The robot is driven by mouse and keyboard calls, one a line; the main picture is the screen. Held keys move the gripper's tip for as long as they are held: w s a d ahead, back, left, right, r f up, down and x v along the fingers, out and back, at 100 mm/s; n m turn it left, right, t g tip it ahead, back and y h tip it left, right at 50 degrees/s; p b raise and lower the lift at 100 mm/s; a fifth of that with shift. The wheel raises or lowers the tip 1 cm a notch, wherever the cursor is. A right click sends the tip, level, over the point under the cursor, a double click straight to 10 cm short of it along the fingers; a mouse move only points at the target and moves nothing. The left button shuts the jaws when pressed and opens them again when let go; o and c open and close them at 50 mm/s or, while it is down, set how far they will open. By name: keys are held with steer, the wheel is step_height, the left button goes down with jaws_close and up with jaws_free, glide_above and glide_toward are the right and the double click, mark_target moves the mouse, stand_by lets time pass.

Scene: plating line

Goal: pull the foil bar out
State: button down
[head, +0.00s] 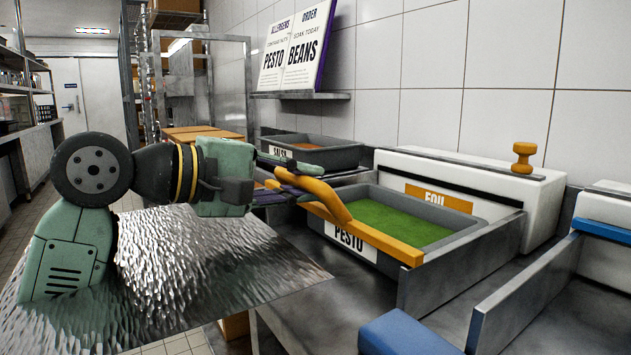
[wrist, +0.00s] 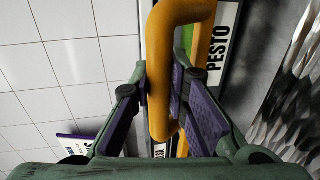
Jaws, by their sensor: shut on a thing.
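The orange foil bar (head: 385,242) lies across the front of the pesto bin, apart from the slot of the white dispenser labelled FOIL (head: 540,195). Its curved orange handle (head: 330,196) rises at the bar's left part. My gripper (head: 280,193) reaches in from the left and is shut on this handle. In the wrist view, the purple pads of my gripper (wrist: 155,112) lie on either side of the orange handle (wrist: 172,15). The grip itself is partly hidden in the head view. Green pesto shows uncovered behind the bar.
The pesto bin (head: 465,211) sits between grey metal side walls. A salsa bin (head: 345,157) stands behind it. A second dispenser with a blue bar (head: 603,231) is at right, and a blue block (head: 408,335) is in front. A rippled silver surface (head: 190,255) spreads at left.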

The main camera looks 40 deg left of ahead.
steer(key=shift+s+f, duration=0.1)
steer(key=shift+s, duration=0.05)
steer(key=c, duration=1.8)
jaws_free()
steer(key=shift+s+a, duration=0.15)
steer(key=shift+o, duration=1.3)
steer(key=v, duration=1.2)
